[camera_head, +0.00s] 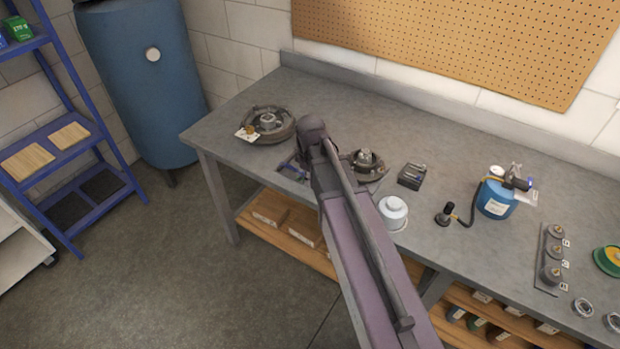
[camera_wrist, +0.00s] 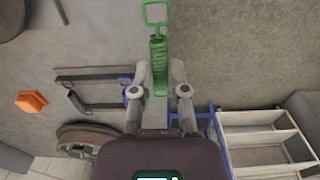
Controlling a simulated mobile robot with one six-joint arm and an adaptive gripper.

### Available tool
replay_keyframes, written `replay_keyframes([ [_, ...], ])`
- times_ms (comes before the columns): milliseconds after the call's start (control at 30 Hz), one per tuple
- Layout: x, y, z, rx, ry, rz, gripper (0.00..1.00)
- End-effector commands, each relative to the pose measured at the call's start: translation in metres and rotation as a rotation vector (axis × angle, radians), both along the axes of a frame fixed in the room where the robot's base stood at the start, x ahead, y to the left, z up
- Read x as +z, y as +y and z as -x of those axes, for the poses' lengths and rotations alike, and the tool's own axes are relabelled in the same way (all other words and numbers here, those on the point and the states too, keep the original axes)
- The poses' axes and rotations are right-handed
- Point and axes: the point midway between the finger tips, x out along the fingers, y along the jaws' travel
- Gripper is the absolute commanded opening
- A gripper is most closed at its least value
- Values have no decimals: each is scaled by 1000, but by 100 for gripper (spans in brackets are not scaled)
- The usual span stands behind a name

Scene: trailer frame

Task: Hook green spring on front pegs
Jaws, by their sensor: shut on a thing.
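My gripper (camera_wrist: 164,82) is shut on the green spring (camera_wrist: 158,52), holding it by its lower coils between the two fingertips. The spring points away from me, with a square green loop at its far end, which touches nothing that I can make out. In the head view my own arm hides the spring and most of the gripper. Two round brake assemblies lie on the bench: one (camera_head: 282,134) at the left end, another (camera_head: 368,176) just right of my arm and partly covered by it. I cannot make out the front pegs in either view.
The grey workbench (camera_head: 262,92) holds a white round container (camera_head: 393,209), a small dark box (camera_head: 411,175), a blue canister (camera_head: 495,199) and a row of grey parts (camera_head: 553,258) to the right. A blue shelf (camera_head: 52,128) and blue tank (camera_head: 145,80) stand left; bare floor lies between.

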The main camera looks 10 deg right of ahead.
Motion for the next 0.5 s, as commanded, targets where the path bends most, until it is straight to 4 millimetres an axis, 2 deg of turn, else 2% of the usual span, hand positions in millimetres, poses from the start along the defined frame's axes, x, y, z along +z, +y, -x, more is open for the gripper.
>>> replay_keyframes([
  [500,12,0,0,0,0,0,0],
])
